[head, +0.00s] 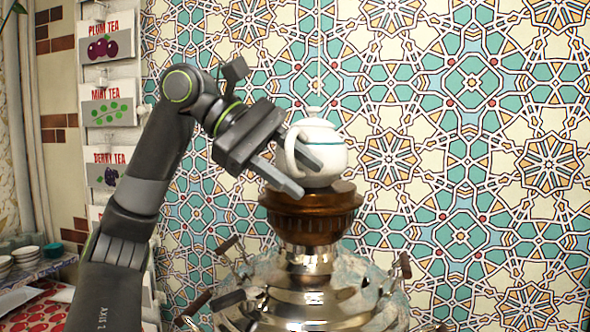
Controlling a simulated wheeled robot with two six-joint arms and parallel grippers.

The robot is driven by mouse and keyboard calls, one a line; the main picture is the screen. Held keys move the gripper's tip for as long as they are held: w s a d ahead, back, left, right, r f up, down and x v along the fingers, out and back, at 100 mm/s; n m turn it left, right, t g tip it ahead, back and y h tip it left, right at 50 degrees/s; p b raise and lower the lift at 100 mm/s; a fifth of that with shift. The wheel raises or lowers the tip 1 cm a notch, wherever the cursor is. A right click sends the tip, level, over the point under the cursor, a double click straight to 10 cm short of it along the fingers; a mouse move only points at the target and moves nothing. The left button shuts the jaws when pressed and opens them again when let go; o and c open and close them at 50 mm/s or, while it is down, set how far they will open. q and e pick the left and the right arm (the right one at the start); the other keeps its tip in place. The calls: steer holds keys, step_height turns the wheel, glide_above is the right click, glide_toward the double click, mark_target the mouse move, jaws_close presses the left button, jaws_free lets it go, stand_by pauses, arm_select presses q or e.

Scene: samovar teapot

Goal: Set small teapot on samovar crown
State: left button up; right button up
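A small white teapot (323,150) with a teal stripe and a knobbed lid sits upright on the brown crown (312,215) at the top of the shiny metal samovar (310,293). Its handle faces left, toward my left gripper (302,174). The gripper's two fingers are apart, one overlapping the handle in the picture and one lower and in front. I cannot tell whether either finger touches the handle. My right gripper is not in view.
Dark side handles (405,265) stick out from the samovar. Tea signs (108,107) hang on the left wall. Small bowls (25,255) stand on a shelf at lower left. A patterned tile wall (480,150) stands behind, with clear space right of the teapot.

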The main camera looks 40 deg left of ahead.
arm_select(q)
steer(key=p+v, duration=0.1)
steer(key=v, duration=1.1)
